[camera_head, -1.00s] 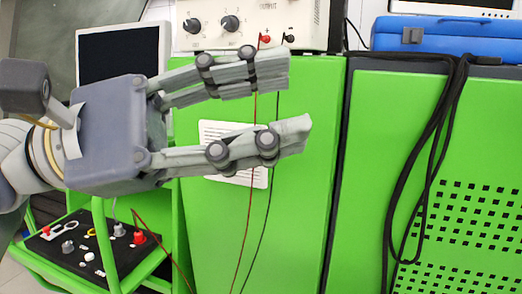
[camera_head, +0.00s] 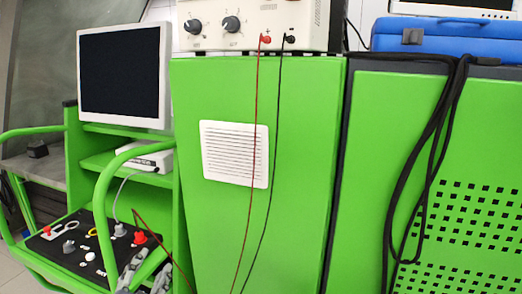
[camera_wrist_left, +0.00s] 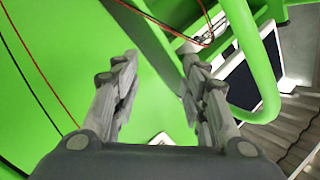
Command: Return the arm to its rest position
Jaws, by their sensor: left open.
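My left gripper (camera_head: 148,273) shows only as grey fingertips at the bottom edge of the head view, partly behind a green cart rail. In the left wrist view my left gripper (camera_wrist_left: 160,64) has its two fingers spread apart with nothing held between them. The rest of the left arm is out of the head view. My right gripper is in neither view.
A green cart carries a monitor (camera_head: 122,75) and a black control panel (camera_head: 75,243) with knobs. Its curved green rail (camera_head: 100,205) is close to my left fingers. Red and black leads (camera_head: 250,150) hang down the green cabinet (camera_head: 220,230) from a power supply (camera_head: 250,25).

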